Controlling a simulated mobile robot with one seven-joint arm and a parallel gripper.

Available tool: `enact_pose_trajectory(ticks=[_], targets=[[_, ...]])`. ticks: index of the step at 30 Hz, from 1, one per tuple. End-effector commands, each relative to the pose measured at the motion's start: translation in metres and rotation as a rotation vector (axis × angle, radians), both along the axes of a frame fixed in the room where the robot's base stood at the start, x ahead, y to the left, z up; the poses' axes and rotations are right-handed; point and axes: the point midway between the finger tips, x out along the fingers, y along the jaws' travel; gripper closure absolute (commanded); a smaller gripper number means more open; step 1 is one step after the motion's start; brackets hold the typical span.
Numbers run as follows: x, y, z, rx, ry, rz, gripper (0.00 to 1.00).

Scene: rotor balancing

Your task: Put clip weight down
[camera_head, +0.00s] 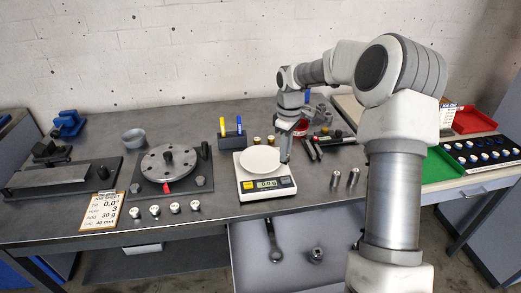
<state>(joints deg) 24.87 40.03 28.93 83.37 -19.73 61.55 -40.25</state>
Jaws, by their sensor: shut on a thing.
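My gripper (285,156) points down at the right edge of the white scale (247,188), beside its round pan (259,160). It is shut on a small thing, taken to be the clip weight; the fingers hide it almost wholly. I cannot tell whether it touches anything below. The pan looks empty and the display (267,184) appears to read 0.0 g. Several small silver-topped pieces (175,207) stand in a row at the front left of the bench.
The rotor disc (168,162) sits on a dark base left of the scale. A pen holder (232,140) stands behind the scale. Two metal cylinders (335,180) stand to its right, with dark tools (312,148) behind. A job card (103,211) lies front left. Bare bench (222,205) shows left of the scale's front.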

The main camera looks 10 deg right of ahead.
Motion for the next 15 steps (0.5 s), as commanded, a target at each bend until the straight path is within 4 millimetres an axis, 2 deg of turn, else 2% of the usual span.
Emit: enact_pose_trajectory(ticks=[1,15], targets=[[0.006,-0.003,0.011,0.0,0.0,0.046,1.0],[0.056,-0.045,0.052,-0.01,-0.003,0.566,1.0]])
